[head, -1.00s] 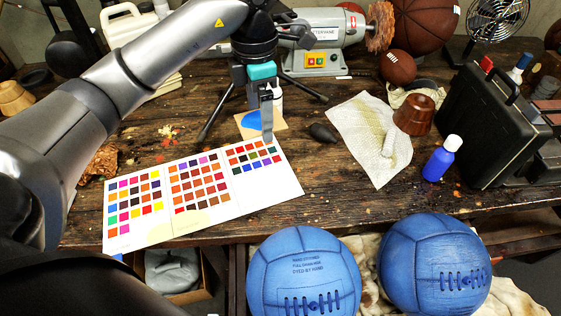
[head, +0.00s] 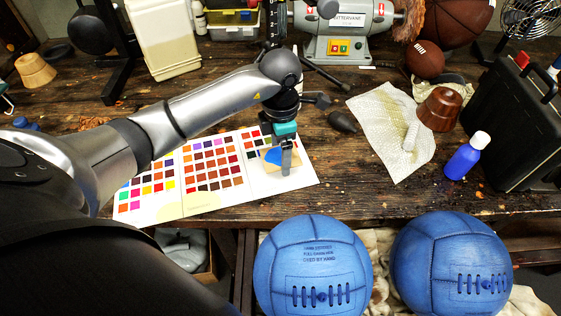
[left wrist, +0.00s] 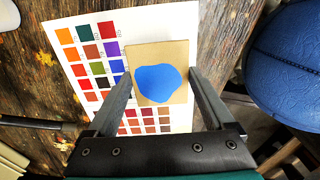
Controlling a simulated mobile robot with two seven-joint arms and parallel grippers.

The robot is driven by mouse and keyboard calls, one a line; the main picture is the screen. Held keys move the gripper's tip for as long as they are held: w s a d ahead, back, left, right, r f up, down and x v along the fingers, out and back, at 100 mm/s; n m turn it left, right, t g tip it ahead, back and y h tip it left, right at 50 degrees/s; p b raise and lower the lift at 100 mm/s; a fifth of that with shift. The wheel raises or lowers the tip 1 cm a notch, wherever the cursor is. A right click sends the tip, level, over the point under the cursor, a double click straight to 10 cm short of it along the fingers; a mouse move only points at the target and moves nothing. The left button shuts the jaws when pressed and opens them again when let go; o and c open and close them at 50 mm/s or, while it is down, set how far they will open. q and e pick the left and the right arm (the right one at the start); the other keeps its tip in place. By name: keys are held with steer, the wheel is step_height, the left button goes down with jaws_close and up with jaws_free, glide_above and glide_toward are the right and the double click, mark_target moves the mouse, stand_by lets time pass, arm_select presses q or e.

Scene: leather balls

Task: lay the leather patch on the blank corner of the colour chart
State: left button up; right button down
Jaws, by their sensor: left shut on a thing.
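The leather patch (head: 270,157) is a tan square with a blue blob on its face. My left gripper (head: 287,168) is shut on it, over the right part of the colour chart (head: 256,188). In the left wrist view, the patch (left wrist: 146,98) sits between the two fingertips (left wrist: 160,74), covering some swatches. The chart is a white sheet with panels of coloured squares, lying near the table's front edge. Its lower right area is bare white beside the patch. I cannot tell whether the patch touches the chart. My right gripper is not in view.
Two blue balls (head: 312,268) (head: 451,262) stand in front of the table. A stained cloth (head: 385,112), a brown pot (head: 440,108), a blue bottle (head: 466,158) and a black case (head: 510,120) are to the right. A grinder (head: 343,32) stands behind.

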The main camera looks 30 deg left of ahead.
arm_select(q)
steer(key=shift+f, duration=1.8)
steer(key=shift+f+b, duration=0.15)
steer(key=shift+b, duration=0.2)
steer(key=o, duration=1.2)
steer(key=shift+c, duration=0.2)
steer(key=shift+r, duration=0.2)
step_height(320, 180, up, 12)
steer(key=shift+f+p, duration=0.1)
steer(key=shift+p, duration=0.65)
